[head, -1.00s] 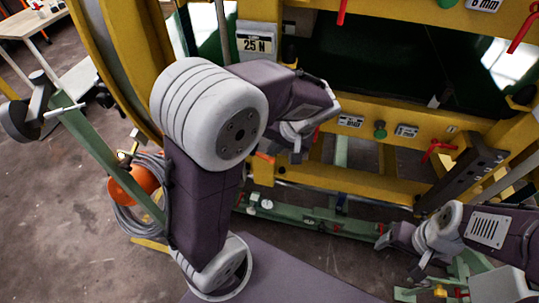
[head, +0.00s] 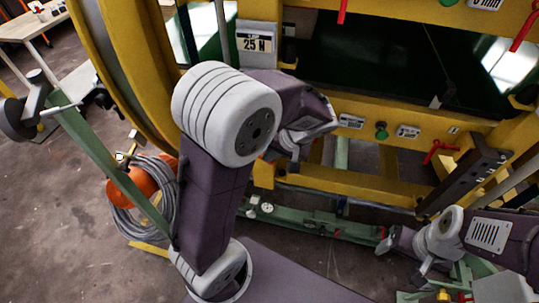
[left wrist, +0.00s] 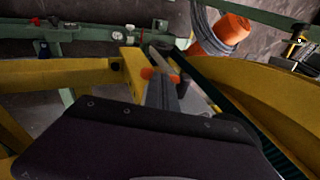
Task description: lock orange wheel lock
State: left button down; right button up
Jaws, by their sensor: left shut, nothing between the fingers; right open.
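A small orange piece, which looks like the orange wheel lock (left wrist: 149,73), shows in the left wrist view beside a yellow beam end. It shows on both sides of my left gripper (left wrist: 162,90), whose shut, empty fingers partly cover it; I cannot tell whether they touch. In the head view my left arm hides the lock and the fingertips, with the wrist in front of the yellow frame. My right gripper (head: 401,259) is open and empty at the lower right, near a green rail.
The yellow frame (head: 384,187) with a large ring (head: 112,60) stands ahead and left. A green rail (head: 325,225) runs low across the front. An orange rounded object (head: 140,186) with a grey coiled hose (head: 137,221) is left of my arm. Floor is clear at lower left.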

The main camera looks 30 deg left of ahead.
pick_arm(q)
jog(key=f+y+b, duration=0.2)
jog(key=y, duration=0.1)
jog(key=a+f+m+g+y+b, duration=0.1)
jog(key=y+b, duration=0.1)
jog(key=y, duration=0.2)
jog(key=f+y+b, duration=0.2)
jog(key=y, duration=0.2)
jog(key=shift+s+a+f+m+g+b, duration=0.15)
jog(key=shift+a+f+m+g+b, duration=0.1)
jog(key=shift+f+m+g+b, duration=0.1)
pick_arm(e)
notch_tip(320, 180, down, 7)
pick_arm(q)
jog(key=shift+a+f, duration=0.1)
pick_arm(e)
jog(key=shift+d, duration=0.1)
